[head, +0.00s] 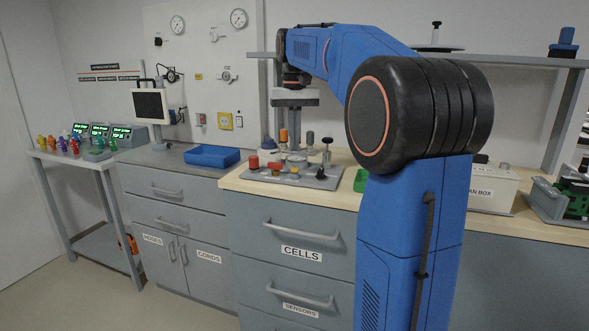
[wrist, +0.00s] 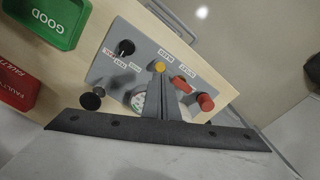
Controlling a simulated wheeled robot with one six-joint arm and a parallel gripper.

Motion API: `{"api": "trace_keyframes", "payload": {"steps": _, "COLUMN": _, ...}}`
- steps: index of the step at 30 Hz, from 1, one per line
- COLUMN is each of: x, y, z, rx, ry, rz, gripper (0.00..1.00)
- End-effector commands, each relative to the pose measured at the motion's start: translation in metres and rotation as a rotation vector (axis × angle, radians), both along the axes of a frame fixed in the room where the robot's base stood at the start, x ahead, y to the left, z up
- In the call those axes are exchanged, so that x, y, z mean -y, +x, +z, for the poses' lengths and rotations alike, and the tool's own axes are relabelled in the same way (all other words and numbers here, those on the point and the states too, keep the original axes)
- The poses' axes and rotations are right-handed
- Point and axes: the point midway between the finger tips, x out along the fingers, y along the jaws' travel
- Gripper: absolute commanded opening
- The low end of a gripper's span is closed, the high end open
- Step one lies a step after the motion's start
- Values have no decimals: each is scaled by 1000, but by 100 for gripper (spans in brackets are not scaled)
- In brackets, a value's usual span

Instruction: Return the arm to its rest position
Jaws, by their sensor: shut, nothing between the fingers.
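My blue arm (head: 408,230) rises in front of the bench and bends over to the left in the head view. My gripper (head: 295,122) points down above a grey test board (head: 262,176) on the wooden bench. In the wrist view the gripper fingers (wrist: 168,90) are together, with nothing held, over the same board (wrist: 115,70). The board carries red cylinders (wrist: 205,102), a yellow knob (wrist: 159,66), black knobs and a round dial, partly hidden by the fingers. The fingers look apart from the board.
A green GOOD tray (wrist: 45,18) and a red FAULTY tray (wrist: 14,84) lie beside the board. A blue tray (head: 212,156) sits on the grey counter at left. A shelf (head: 505,59) runs behind my arm. A labelled box (head: 491,190) stands at right.

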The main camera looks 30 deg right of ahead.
Motion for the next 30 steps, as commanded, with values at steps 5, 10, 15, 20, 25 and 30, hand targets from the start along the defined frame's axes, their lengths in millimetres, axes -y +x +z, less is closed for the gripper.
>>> {"api": "trace_keyframes", "payload": {"steps": 5, "x": 0, "y": 0, "z": 1, "rx": 0, "ry": 0, "rz": 0, "gripper": 0}}
{"api": "trace_keyframes", "payload": {"steps": 10, "x": 0, "y": 0, "z": 1, "rx": 0, "ry": 0, "rz": 0, "gripper": 0}}
{"api": "trace_keyframes", "payload": {"steps": 15, "x": 0, "y": 0, "z": 1, "rx": 1, "ry": 0, "rz": 0, "gripper": 0}}
{"api": "trace_keyframes", "payload": {"steps": 20, "x": -8, "y": -10, "z": -1, "rx": 14, "ry": -5, "rz": 13, "gripper": 0}}
{"api": "trace_keyframes", "payload": {"steps": 25, "x": -35, "y": -42, "z": -14, "rx": 56, "ry": -16, "rz": 55, "gripper": 0}}
{"api": "trace_keyframes", "payload": {"steps": 30, "x": -64, "y": -83, "z": -36, "rx": 110, "ry": -30, "rz": 107, "gripper": 0}}
